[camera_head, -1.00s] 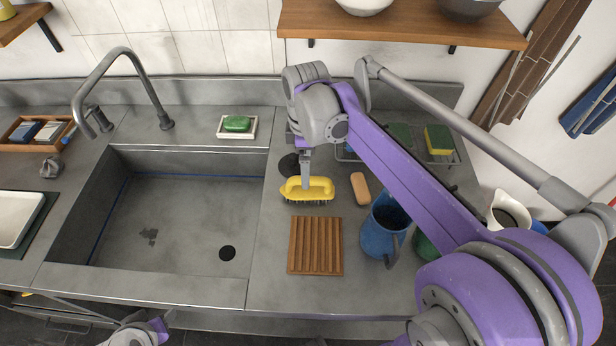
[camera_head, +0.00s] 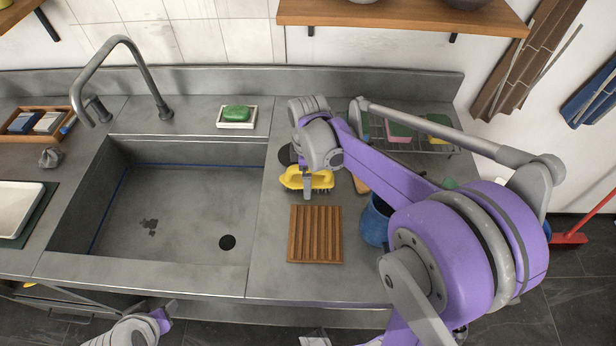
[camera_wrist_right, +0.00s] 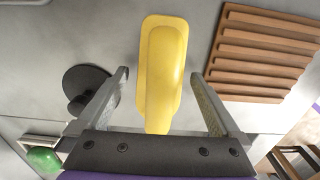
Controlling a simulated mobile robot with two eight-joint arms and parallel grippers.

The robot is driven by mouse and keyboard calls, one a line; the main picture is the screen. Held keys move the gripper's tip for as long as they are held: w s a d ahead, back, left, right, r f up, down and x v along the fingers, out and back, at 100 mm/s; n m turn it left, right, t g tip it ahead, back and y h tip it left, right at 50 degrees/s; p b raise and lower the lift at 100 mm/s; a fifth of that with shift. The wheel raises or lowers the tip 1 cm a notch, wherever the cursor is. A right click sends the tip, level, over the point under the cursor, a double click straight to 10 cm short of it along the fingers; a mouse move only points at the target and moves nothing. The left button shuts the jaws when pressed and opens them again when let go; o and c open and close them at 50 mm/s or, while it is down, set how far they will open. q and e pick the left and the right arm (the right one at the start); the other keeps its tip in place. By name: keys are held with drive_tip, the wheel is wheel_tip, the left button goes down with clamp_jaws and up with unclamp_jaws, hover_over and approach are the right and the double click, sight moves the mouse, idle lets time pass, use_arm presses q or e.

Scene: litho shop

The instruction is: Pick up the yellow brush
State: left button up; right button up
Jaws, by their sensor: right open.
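The yellow brush (camera_head: 322,180) lies on the steel counter to the right of the sink, just behind a slatted wooden rack. In the right wrist view its yellow handle (camera_wrist_right: 162,75) runs lengthwise between the two fingers. My right gripper (camera_head: 307,190) is low at the brush, and a finger hides part of the handle. In the wrist view the right gripper (camera_wrist_right: 159,76) is open, with a gap on each side of the handle. I cannot tell the height of the fingertips above the counter.
The wooden rack (camera_head: 315,250) stands in front of the brush. A dark round disc (camera_wrist_right: 88,84) lies beside it. A blue jug (camera_head: 374,222) and a partly hidden soap bar (camera_head: 361,185) are to the right. Green soap (camera_head: 236,113) sits in a dish behind the sink (camera_head: 190,215).

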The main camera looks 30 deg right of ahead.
drive_tip(key=shift+c, duration=0.3)
drive_tip(key=c, duration=1.4)
drive_tip(key=shift+r, duration=0.1)
wheel_tip(320, 180, up, 10)
drive_tip(key=shift+f+p, duration=0.1)
drive_tip(key=shift+p, duration=0.2)
